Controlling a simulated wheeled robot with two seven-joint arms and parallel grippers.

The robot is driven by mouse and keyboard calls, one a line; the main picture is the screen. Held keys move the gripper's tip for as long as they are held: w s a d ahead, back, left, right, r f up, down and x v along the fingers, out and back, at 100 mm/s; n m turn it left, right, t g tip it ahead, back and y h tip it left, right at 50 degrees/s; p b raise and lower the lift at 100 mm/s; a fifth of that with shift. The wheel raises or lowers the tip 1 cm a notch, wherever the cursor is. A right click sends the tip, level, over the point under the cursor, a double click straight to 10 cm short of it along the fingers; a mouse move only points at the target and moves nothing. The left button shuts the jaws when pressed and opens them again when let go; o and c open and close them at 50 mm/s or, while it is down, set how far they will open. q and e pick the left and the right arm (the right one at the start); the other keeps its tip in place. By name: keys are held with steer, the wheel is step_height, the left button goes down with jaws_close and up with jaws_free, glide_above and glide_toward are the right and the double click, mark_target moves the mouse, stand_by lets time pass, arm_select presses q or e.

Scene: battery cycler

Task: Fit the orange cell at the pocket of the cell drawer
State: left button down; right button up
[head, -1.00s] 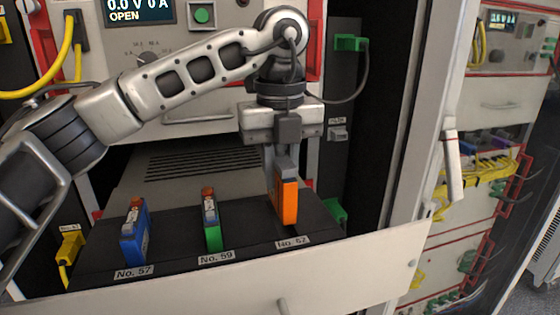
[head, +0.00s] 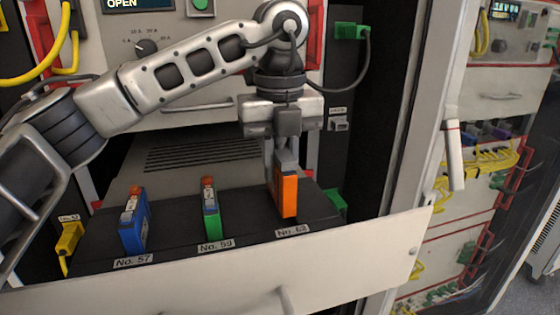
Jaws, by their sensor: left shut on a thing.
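The orange cell (head: 288,195) stands upright at the right-hand place of the open cell drawer (head: 200,285), behind the label No. 62 (head: 292,231). My left gripper (head: 284,168) points down from above and is shut on the cell's upper part. The cell's lower end meets the dark drawer top; I cannot tell how deep it sits in the pocket, which is hidden by the cell. A blue cell (head: 133,232) stands at No. 57 and a green cell (head: 212,218) at No. 59. My right gripper is not in view.
The drawer's light front panel runs across the bottom, with a handle. A green connector (head: 346,31) with a dark cable hangs near my left wrist. A yellow connector (head: 70,236) is left of the drawer. An open cabinet door edge (head: 425,110) stands at the right.

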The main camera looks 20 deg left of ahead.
arm_select(q)
steer(key=shift+f+b, duration=0.7)
steer(key=shift+f, duration=0.1)
stand_by(0.8)
